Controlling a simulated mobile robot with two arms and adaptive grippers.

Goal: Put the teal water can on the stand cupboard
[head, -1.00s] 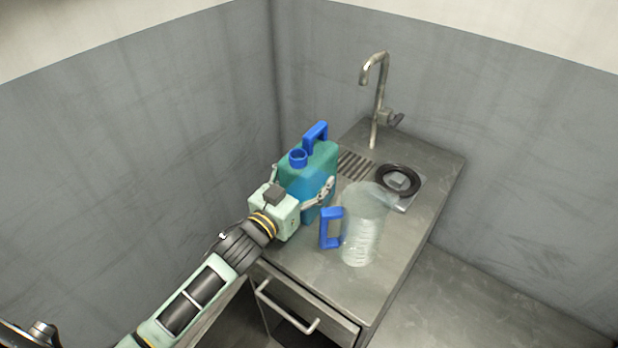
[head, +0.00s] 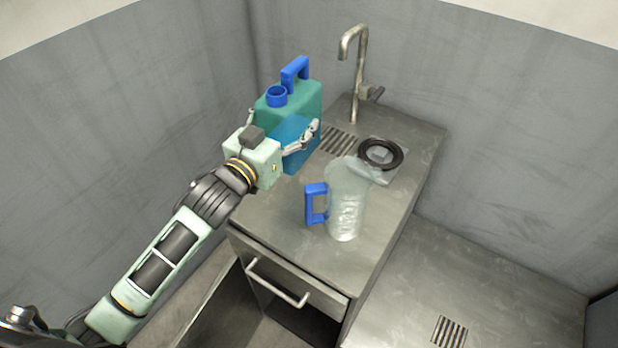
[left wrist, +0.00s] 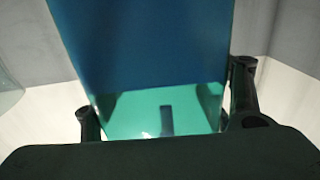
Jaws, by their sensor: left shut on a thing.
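The teal water can (head: 300,102), with a blue handle and blue cap, is upright above the back left of the steel sink cupboard's top (head: 275,222). My left gripper (head: 284,130) is shut around the can's lower body, with a finger on each side. The can appears raised off the top, though its lower left part is hidden by the gripper. In the left wrist view the can (left wrist: 150,50) fills the space between the fingers. My right gripper is not in view.
A clear pitcher (head: 346,205) with a blue handle stands on the top, right of the can. Behind it are a black ring (head: 364,157), a drain grate (head: 338,140) and a tall tap (head: 358,80). Grey walls close off the back and left.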

